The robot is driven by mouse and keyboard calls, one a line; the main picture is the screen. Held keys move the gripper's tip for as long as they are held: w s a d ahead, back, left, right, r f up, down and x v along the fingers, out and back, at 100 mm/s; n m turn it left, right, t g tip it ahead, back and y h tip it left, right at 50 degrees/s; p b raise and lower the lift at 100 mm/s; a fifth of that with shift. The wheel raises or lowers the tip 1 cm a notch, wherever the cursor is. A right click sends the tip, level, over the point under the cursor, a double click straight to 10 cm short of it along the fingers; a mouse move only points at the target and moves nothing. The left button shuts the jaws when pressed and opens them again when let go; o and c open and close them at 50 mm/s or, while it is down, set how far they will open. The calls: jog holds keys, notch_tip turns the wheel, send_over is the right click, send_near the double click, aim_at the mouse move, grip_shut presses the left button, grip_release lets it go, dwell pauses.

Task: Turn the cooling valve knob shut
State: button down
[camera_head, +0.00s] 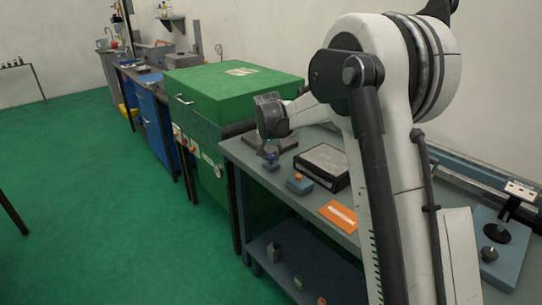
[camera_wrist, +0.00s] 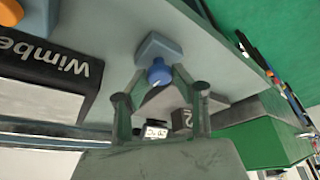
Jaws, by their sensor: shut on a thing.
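The blue knob (camera_wrist: 159,73), which I take for the cooling valve knob, stands on a small grey-blue block (camera_wrist: 160,50) on the bench. My gripper (camera_wrist: 159,72) has its two fingertips on either side of this knob and is shut on it. A small white mark shows on the knob's side toward the gripper. In the head view my gripper (camera_head: 271,149) points down at the bench beside the green box, over the blue block (camera_head: 271,165). The arm and fingers partly hide the knob there.
An orange knob on a blue block (camera_head: 299,185) stands nearby on the grey bench (camera_head: 255,168). Behind it lies a black box with a pale top (camera_head: 323,163), lettered in the wrist view (camera_wrist: 45,68). A large green box (camera_head: 230,85) stands close on the left. An orange sheet (camera_head: 340,215) lies in front.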

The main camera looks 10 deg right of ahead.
jog(key=c, duration=1.4)
grip_release()
jog(key=shift+c, duration=0.2)
jog(key=v, duration=1.2)
